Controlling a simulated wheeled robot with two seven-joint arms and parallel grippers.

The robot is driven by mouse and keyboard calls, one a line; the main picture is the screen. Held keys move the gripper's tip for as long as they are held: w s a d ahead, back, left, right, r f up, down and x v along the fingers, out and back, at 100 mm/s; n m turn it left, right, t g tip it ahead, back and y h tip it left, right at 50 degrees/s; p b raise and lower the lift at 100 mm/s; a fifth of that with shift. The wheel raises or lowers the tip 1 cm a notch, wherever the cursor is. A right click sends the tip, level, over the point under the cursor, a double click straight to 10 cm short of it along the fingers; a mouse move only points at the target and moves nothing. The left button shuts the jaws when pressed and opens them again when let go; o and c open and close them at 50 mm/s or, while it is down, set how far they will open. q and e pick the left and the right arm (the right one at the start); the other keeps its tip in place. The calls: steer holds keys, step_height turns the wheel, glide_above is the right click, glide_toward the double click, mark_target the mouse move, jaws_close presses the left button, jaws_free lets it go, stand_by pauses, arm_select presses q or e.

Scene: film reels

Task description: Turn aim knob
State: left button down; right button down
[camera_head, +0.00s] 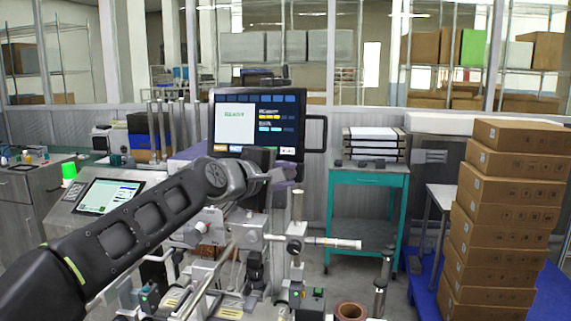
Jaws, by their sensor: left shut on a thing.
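My left arm reaches in from the lower left, and my left gripper (268,178) is at the middle of the view, just below the black monitor. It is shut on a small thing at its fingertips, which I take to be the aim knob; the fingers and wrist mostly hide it. The metal machine (250,236) with rods, clamps and fittings stands below and around the gripper. My right gripper is not in view.
The monitor (258,124) stands close behind my gripper. A tilted touch panel (108,196) is at left, beside a green lamp (69,171). A teal cart (368,180) stands behind, and stacked cartons (500,215) stand at right. Floor shows between machine and cart.

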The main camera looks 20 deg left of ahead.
arm_select(q)
steer(key=shift+r+m+g+p, duration=0.2)
steer(key=shift+m+g+p, duration=0.1)
steer(key=shift+m+p, duration=0.7)
steer(key=shift+f+m+p, duration=0.1)
steer(key=shift+m+p, duration=0.2)
steer(key=shift+m, duration=0.1)
steer(key=c, duration=1.2)
jaws_free()
steer(key=d+b+v, duration=0.1)
steer(key=v, duration=0.6)
steer(key=shift+s+a+r+b, duration=0.2)
steer(key=shift+s+a+b, duration=0.15)
steer(key=shift+a+b, duration=0.05)
